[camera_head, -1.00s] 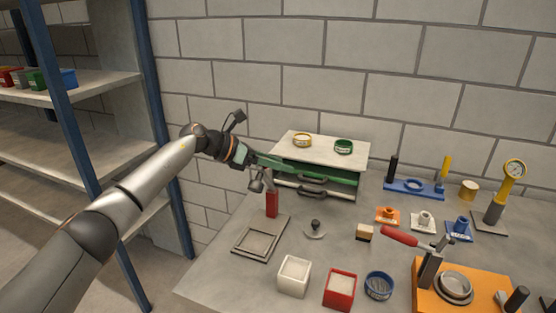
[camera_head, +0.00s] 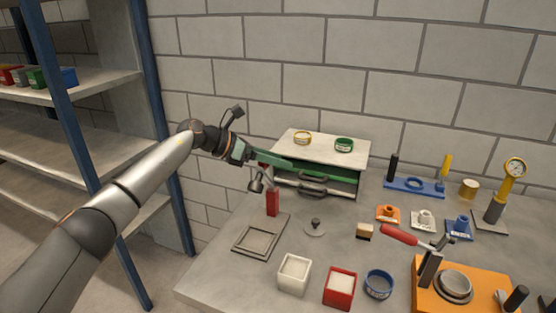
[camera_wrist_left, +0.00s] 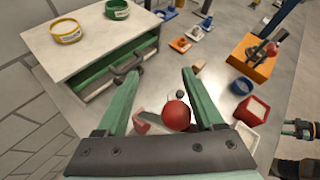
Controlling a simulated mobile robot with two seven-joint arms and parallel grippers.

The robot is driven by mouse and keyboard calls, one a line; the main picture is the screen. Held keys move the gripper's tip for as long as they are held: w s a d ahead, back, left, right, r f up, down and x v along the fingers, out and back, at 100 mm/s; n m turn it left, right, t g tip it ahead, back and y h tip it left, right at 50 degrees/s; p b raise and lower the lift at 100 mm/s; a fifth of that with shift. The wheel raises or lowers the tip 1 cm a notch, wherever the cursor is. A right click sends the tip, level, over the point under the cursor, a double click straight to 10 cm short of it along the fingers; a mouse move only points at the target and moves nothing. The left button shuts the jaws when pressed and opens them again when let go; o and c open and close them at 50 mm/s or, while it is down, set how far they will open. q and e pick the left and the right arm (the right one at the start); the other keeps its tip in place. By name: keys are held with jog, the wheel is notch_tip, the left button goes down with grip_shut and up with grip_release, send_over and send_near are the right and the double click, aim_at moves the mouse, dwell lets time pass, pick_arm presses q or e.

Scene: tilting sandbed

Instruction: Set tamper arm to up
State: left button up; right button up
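A red upright post (camera_head: 272,203) with a grey head stands behind a square frame (camera_head: 262,237) on the bench; I take it to be the tamper. A red part (camera_head: 264,167) shows above it, beside my left gripper (camera_head: 284,164). In the left wrist view, a round red knob (camera_wrist_left: 176,114) lies between the spread green fingers of my left gripper (camera_wrist_left: 160,73). The fingers are open, and I cannot tell whether they touch the knob. Part of what looks like my right gripper (camera_wrist_left: 292,126) shows at the right edge, its fingers unclear.
A drawer cabinet (camera_head: 325,150) with two rings on top stands behind my left gripper. White (camera_head: 294,275) and red (camera_head: 340,288) boxes stand in front. An orange base (camera_head: 425,292) with a red-handled lever (camera_head: 398,235) is at right. Shelves (camera_head: 85,150) stand left.

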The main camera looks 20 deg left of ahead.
pick_arm(q)
jog(key=s+a+r+p, duration=0.4)
jog(key=a+r, duration=0.4)
jog(key=a, duration=0.1)
jog(key=shift+s+a+r, duration=0.15)
jog(key=shift+s+a, duration=0.2)
jog(key=shift+a, duration=0.05)
dwell(0.8)
dwell(0.4)
jog(key=b+v, duration=0.2)
jog(key=v, duration=1)
jog(key=shift+a, duration=0.2)
jog(key=shift+s, duration=0.1)
